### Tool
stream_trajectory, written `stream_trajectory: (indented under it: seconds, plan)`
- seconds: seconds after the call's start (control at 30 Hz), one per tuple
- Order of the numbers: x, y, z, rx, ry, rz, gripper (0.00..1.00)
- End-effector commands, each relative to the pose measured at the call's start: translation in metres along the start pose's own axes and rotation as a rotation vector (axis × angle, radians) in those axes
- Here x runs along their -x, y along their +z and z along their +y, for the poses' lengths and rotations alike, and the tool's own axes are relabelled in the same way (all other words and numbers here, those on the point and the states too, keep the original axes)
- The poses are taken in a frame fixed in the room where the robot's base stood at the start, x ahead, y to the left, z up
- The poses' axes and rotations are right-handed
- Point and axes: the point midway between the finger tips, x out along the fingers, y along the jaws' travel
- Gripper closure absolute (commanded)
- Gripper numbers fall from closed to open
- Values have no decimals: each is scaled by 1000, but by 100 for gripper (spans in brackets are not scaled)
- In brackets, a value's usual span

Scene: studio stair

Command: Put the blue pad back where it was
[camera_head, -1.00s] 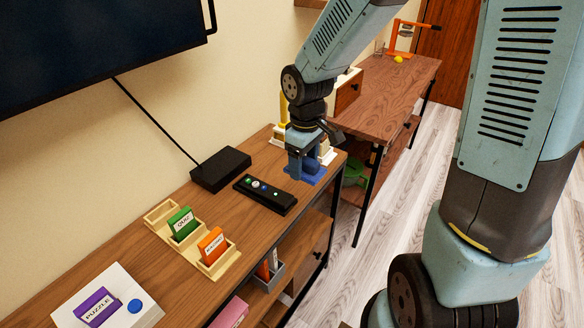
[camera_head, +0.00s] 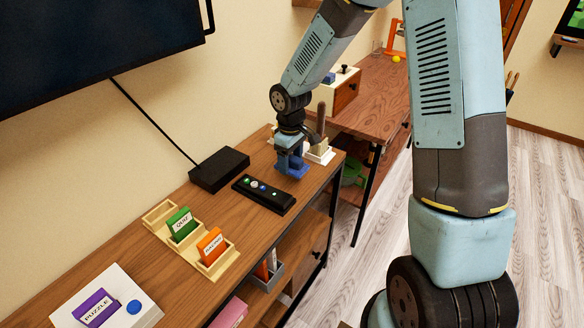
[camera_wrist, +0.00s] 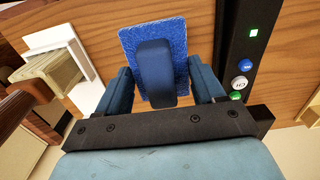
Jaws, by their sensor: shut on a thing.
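The blue pad (camera_head: 299,173) is at the far end of the wooden shelf top, with my gripper (camera_head: 289,160) over it. In the wrist view the pad (camera_wrist: 126,42) is a flat blue textured square with a darker blue raised grip (camera_wrist: 155,65). The pad's near edge is partly hidden by the grip and fingers. I cannot tell whether the pad touches the shelf top or hangs just above it.
A black box (camera_head: 219,169) and a card rack (camera_head: 217,262) are nearer. A second wooden table (camera_head: 375,92) stands beyond.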

Motion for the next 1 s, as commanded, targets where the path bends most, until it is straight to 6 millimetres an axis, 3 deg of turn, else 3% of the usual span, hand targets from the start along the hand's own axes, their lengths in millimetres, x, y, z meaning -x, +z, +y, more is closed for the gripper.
stream_trajectory:
  seconds: [0.17,0.43,0.8,0.83,1.0]
  plan:
    - [-6,-4,4,0,0,0,56]
    - [-37,-5,5,0,0,-1,56]
    - [-41,-4,6,-3,1,0,56]
    - [-40,-4,6,-3,1,0,29]
    - [-40,-4,6,-3,1,0,13]
